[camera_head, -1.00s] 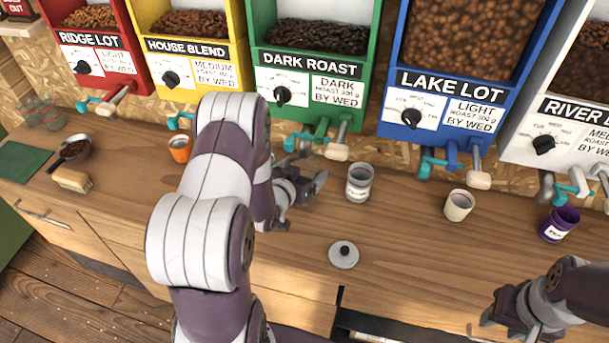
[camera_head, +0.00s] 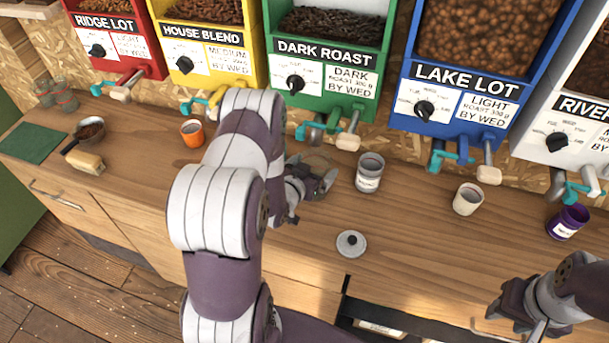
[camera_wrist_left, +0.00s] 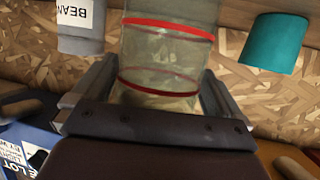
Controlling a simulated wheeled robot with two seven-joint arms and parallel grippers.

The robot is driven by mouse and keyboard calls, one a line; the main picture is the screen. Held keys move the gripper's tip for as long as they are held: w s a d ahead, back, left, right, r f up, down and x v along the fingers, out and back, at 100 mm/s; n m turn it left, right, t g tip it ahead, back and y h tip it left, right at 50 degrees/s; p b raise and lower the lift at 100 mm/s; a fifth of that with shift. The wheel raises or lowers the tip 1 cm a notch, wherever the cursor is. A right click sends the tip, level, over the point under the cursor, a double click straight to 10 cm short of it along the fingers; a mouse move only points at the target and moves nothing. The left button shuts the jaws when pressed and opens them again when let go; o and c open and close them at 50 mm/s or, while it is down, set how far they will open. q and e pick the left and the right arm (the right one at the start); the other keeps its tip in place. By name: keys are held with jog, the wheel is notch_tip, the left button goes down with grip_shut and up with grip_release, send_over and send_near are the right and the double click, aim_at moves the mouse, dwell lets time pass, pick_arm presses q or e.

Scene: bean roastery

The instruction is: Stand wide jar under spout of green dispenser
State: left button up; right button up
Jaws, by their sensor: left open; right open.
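A clear glass wide jar with red bands (camera_wrist_left: 165,60) stands between the fingers of my left gripper (camera_wrist_left: 150,95) in the left wrist view. I cannot tell whether the fingers touch it. In the head view only a faint rim of the jar shows, just below and in front of the spout (camera_head: 317,133) of the green dispenser (camera_head: 327,60), labelled Dark Roast. My left gripper (camera_head: 318,183) is open there, and its arm hides part of the counter. My right gripper (camera_head: 503,318) is open and empty near the counter's front edge at the lower right.
A grey labelled canister (camera_head: 369,174) stands right of the jar. A round lid (camera_head: 351,244) lies in front. A cream cup (camera_head: 467,199), a purple cup (camera_head: 567,222) and an orange cup (camera_head: 192,133) stand along the counter. An open drawer (camera_head: 345,308) juts out below.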

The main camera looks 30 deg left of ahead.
pick_arm(q)
jog(key=v, duration=1.1)
jog(key=s+d+r+g, duration=0.6)
jog(key=s+d+g, duration=0.2)
jog(key=d+g, duration=0.3)
jog(key=shift+s+d+r+m+g+b, duration=0.35)
jog(key=shift+s+d+m+g+b, duration=0.1)
jog(key=shift+g, duration=0.35)
